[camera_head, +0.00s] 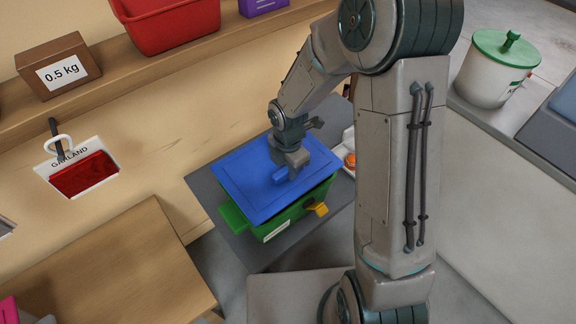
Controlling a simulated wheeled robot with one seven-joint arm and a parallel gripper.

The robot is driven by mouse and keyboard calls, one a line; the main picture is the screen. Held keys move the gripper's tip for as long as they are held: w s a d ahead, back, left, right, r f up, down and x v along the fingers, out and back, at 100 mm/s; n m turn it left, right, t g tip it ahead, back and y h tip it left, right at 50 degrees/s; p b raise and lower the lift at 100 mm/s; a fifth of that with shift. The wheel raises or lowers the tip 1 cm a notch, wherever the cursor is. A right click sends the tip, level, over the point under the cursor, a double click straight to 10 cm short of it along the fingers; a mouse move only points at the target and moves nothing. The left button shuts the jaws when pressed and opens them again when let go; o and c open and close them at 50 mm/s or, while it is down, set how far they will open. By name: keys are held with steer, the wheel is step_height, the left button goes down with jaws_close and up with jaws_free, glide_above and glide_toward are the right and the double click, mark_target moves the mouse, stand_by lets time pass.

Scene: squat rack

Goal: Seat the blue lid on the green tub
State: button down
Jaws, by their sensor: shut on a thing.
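The blue lid (245,185) is a flat rectangular panel over the top of the green tub (298,215). My gripper (287,174) is at the lid's raised blue handle, right of its middle, and is shut on it. The tub has a green side handle (232,216) at its left, a yellow latch (317,209) at its front right and a white label (276,231) on its front. The lid looks slightly turned against the tub. I cannot tell whether its edges touch the rim all round. My arm hides part of the view to the right.
The tub stands on a dark grey mat (213,192). A wooden surface (125,270) is at the lower left. A shelf at the back holds a red bin (172,25) and a 0.5 kg box (60,68). A white pot with a green lid (490,75) stands at the right.

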steer(key=shift+f, duration=0.55)
steer(key=shift+f+b, duration=0.85)
steer(key=shift+f, duration=0.65)
stand_by(4.1)
steer(key=c, duration=1.1)
jaws_free()
step_height(320, 180, up, 14)
steer(key=p, duration=0.3)
steer(key=shift+f, duration=0.1)
